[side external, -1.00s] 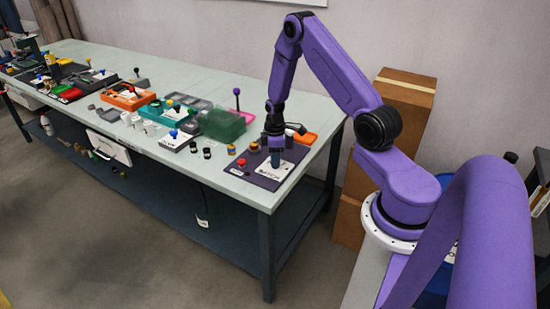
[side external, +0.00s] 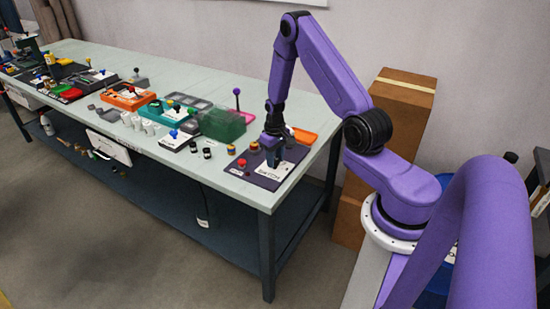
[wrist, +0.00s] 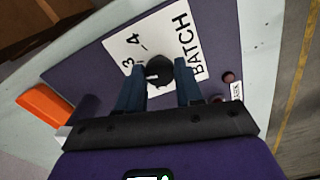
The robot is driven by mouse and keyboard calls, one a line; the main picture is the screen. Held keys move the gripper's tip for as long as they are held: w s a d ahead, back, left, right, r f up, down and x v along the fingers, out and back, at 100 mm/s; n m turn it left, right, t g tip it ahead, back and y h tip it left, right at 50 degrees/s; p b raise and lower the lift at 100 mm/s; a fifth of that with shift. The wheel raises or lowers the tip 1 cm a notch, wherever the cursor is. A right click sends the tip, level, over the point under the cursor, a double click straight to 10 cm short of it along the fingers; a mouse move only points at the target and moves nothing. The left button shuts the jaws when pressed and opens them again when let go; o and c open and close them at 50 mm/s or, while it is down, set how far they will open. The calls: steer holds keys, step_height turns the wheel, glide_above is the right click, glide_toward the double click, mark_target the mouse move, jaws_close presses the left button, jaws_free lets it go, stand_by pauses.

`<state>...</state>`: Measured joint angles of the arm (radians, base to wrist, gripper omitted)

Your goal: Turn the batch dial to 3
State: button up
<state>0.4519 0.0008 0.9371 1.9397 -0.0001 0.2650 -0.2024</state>
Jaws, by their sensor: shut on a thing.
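The batch dial (wrist: 160,70) is a dark round knob with a small light mark on its left side in the wrist view. It sits on a white label (wrist: 125,45) printed "3", "4" and "BATCH". The rest of the scale is hidden, and I cannot tell which number the dial points to. The label lies on a dark purple panel (wrist: 222,35), also seen in the side view (side external: 262,182). My gripper (wrist: 158,80) is shut on the dial, a finger on each side.
A green translucent box (side external: 220,124) and several small devices fill the table to the left. The table's front edge is close.

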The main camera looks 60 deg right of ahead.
steer(key=shift+m, duration=0.7)
steer(key=o, duration=1)
steer(key=shift+o, duration=0.2)
step_height(320, 180, up, 17)
steer(key=shift+r, duration=0.2)
